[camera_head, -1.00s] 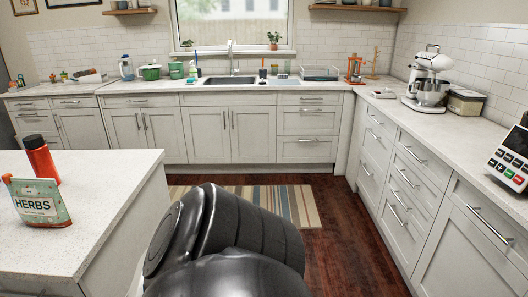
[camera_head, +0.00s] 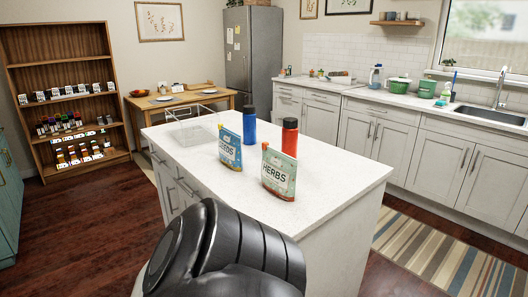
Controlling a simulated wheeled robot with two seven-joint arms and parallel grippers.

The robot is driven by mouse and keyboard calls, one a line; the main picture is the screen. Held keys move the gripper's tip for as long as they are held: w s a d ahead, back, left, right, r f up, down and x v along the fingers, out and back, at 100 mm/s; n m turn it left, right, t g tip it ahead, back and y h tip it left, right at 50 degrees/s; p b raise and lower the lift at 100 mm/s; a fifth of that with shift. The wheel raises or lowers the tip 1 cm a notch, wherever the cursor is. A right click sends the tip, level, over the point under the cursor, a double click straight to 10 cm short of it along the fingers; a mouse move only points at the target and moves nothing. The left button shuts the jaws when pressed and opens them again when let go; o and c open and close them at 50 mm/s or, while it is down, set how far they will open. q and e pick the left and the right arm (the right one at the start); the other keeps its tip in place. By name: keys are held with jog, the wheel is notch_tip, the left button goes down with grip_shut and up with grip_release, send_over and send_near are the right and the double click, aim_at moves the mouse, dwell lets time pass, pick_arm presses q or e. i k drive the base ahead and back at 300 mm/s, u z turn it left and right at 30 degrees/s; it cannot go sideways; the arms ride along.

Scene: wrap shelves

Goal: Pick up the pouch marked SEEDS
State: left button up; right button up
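The blue pouch marked SEEDS (camera_head: 230,149) stands upright on the white island counter (camera_head: 330,167). A green pouch marked HERBS (camera_head: 279,173) stands in front of it and to its right, apart from it. A blue bottle (camera_head: 249,126) and a red bottle with a black cap (camera_head: 289,138) stand behind the pouches. A dark arm part of mine fills the bottom middle, in front of the island's near edge. Neither gripper's fingers show, and nothing hides the SEEDS label except a little of its edge.
A clear open bin (camera_head: 192,132) sits on the island left of the SEEDS pouch. A wooden shelf (camera_head: 62,110) with several small items stands at the far left. A striped rug (camera_head: 440,254) lies right of the island. The floor left of the island is clear.

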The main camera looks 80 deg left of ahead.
aim_at(230, 150)
jog(key=u, duration=2.75)
